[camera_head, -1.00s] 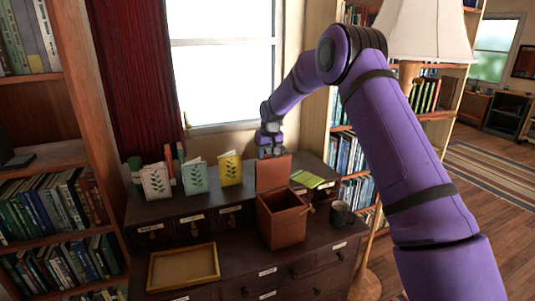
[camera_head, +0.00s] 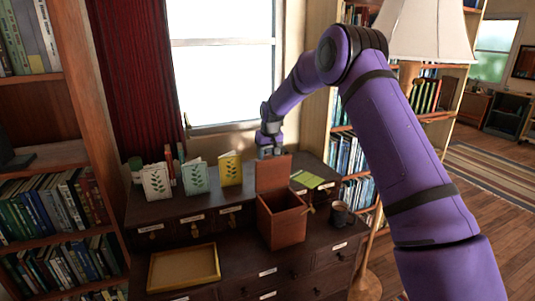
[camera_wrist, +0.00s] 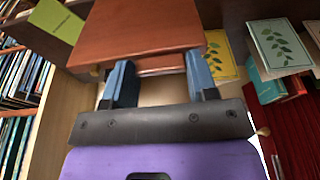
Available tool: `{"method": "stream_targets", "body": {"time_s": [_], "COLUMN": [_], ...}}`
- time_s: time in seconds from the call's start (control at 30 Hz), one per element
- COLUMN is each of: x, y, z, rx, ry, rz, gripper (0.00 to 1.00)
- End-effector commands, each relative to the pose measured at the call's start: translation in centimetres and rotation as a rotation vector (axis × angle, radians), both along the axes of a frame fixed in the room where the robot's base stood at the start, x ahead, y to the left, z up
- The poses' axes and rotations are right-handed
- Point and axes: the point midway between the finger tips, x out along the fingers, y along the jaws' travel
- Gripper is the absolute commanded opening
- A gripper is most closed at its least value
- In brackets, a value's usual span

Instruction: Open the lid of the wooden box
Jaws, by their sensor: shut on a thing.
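The wooden box (camera_head: 281,222) is reddish brown and stands on the dark cabinet, its top open. Its lid (camera_head: 272,174) is raised, standing roughly upright at the back of the box. My gripper (camera_head: 270,152) is at the lid's upper edge and is shut on it. In the wrist view the lid (camera_wrist: 135,30) lies across the tips of my gripper (camera_wrist: 158,68), with a finger showing at each side. The fingertips' contact with the lid is partly hidden. The inside floor of the box is hidden.
The dark cabinet (camera_head: 225,260) carries a shallow tray (camera_head: 183,267) at front left and a dark mug (camera_head: 340,213) right of the box. Several cards, including a yellow one (camera_head: 230,169), stand left of the lid. A green booklet (camera_head: 313,180) lies to its right.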

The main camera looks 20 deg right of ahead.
Motion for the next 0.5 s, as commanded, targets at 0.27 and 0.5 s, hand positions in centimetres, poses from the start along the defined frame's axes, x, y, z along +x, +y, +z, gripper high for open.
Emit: {"method": "stream_targets", "body": {"time_s": [0.27,0.5], "x": [0.03,0.00], "y": [0.10,0.04], "z": [0.01,0.04], "rx": [0.001,0.000], "ry": [-0.001,0.000], "rz": [0.000,0.000], "gripper": [0.79,0.79]}}
